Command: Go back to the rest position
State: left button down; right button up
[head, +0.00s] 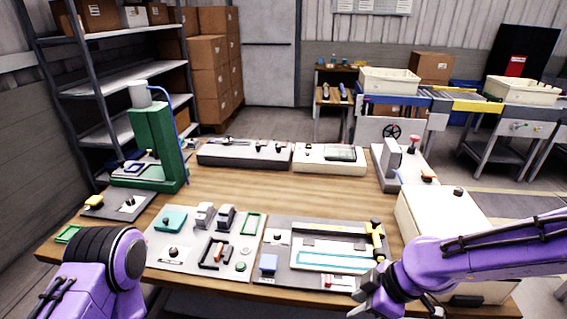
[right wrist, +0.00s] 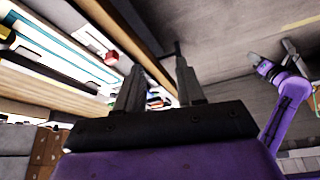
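My right gripper (head: 368,292) reaches in from the right, just in front of the table's front right part. In the right wrist view its two fingers (right wrist: 160,92) stand apart with nothing held between them. My left arm shows as a purple and black link at the lower left of the head view, with its gripper outside that picture. A yellow and black tool (head: 376,240) stands at the right edge of the front right panel.
The wooden table (head: 235,190) carries grey panels with fixtures, a green press (head: 150,145) at left and a white box (head: 440,215) at right. Its middle is clear. A shelf rack (head: 130,75) stands at back left; white bins (head: 390,80) stand at back right.

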jog(key=w+d+f+m+t+h, duration=0.1)
jog(key=w+d+m+t, duration=0.2)
jog(key=w+m+t, duration=0.45)
jog(key=s+d+f+m+g+h+b, duration=0.1)
jog(key=s+d+f+m+h, duration=0.2)
jog(key=f+m, duration=0.35)
jog(key=s+d+f+m+g+h+b, duration=0.1)
jog(key=s+d+f+m+h, duration=0.15)
jog(key=d+f+m, duration=0.35)
pick_arm(q)
jog(key=f+b, duration=0.1)
jog(key=f, duration=0.2)
jog(key=shift+w+d+f+b, duration=0.1)
jog(key=shift+w+f+b, duration=0.1)
jog(key=shift+f+b, duration=0.2)
pick_arm(e)
jog(key=s+d+f+g, duration=0.1)
jog(key=s+f+g, duration=0.1)
jog(key=s+f, duration=0.5)
jog(key=s+d+f+g+h, duration=0.1)
jog(key=s+f+g, duration=0.1)
jog(key=s+f, duration=0.5)
jog(key=s, duration=0.6)
jog(key=shift+s+d+f, duration=0.2)
jog(key=shift+s+f, duration=0.15)
jog(key=shift+f, duration=0.05)
jog(key=shift+h, duration=0.25)
